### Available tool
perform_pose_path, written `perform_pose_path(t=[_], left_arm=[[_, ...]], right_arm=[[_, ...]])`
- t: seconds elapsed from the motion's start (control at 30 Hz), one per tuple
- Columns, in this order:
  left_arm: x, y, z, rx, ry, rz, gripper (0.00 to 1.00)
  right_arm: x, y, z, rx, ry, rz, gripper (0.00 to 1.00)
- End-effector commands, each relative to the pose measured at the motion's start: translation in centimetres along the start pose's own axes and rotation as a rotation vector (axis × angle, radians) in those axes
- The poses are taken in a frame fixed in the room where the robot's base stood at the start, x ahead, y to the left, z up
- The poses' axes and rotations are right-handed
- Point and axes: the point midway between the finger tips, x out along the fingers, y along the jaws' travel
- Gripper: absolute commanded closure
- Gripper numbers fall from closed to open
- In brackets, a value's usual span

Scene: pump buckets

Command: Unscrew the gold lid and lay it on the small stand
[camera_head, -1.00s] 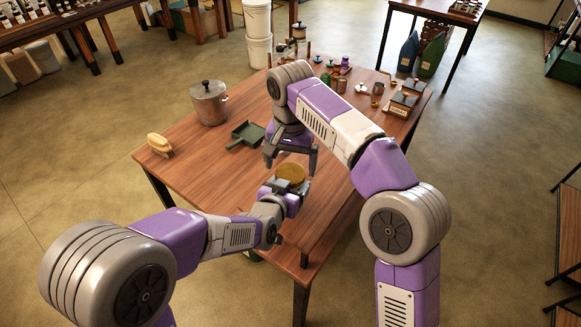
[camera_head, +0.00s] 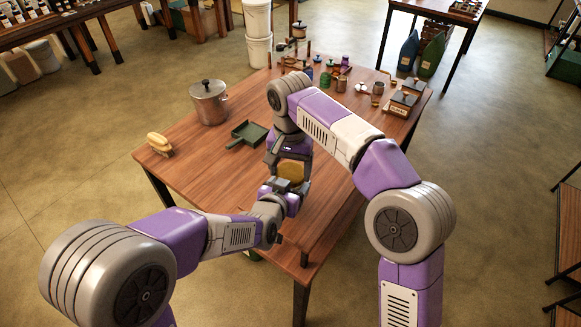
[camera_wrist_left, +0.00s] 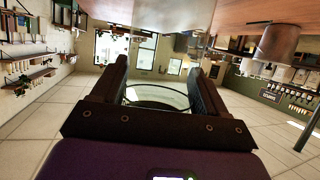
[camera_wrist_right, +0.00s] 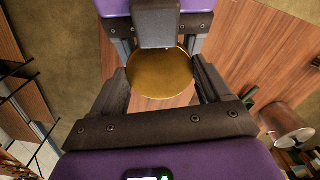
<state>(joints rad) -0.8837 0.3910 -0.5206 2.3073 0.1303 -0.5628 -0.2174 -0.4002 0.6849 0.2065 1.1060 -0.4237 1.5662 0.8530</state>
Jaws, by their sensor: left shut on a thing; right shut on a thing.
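The round gold lid (camera_head: 291,171) is between my two grippers over the front of the table. In the right wrist view the gold lid (camera_wrist_right: 162,75) fills the gap between my right gripper's fingers (camera_wrist_right: 163,85), shut on its sides. In the head view my right gripper (camera_head: 288,160) reaches it from behind. My left gripper (camera_head: 281,190) is just in front and below. In the left wrist view a clear glass jar (camera_wrist_left: 157,97) is held between its fingers. Whether the lid is still seated on the jar is hidden. I cannot make out the small stand.
A dark green dustpan (camera_head: 247,135), a steel pot (camera_head: 209,102) and a yellow brush (camera_head: 159,145) are on the left of the wooden table (camera_head: 195,175). Several small jars and boxes (camera_head: 404,101) stand at the back right. The table's left front is clear.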

Motion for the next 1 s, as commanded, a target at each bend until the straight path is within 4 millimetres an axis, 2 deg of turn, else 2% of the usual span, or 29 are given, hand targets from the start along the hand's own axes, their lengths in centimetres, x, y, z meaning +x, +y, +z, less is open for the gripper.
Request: perform_pose_path(t=[0.3,0.6,0.63,0.7,0.77,1.0], left_arm=[[0.01,-0.17,0.01,-0.003,0.0,-0.004,1.0],[0.01,-0.21,0.01,-0.004,0.0,-0.005,1.0],[0.01,-0.21,0.01,-0.004,0.0,-0.005,1.0],[0.01,-0.21,0.01,-0.004,0.0,-0.005,1.0],[0.01,-0.19,0.01,-0.004,0.0,-0.004,1.0],[0.01,-0.11,0.01,-0.002,0.0,-0.002,1.0]], right_arm=[[-0.01,0.12,-0.03,-0.259,-0.001,0.003,0.6],[-0.01,0.15,-0.04,-0.276,-0.002,0.004,0.6],[-0.01,0.16,-0.04,-0.275,-0.002,0.004,0.19],[-0.01,0.15,-0.04,-0.275,-0.002,0.004,0.08],[-0.01,0.13,-0.03,-0.275,-0.001,0.003,0.0],[-0.21,0.06,-0.03,-0.275,0.0,0.002,0.0]])
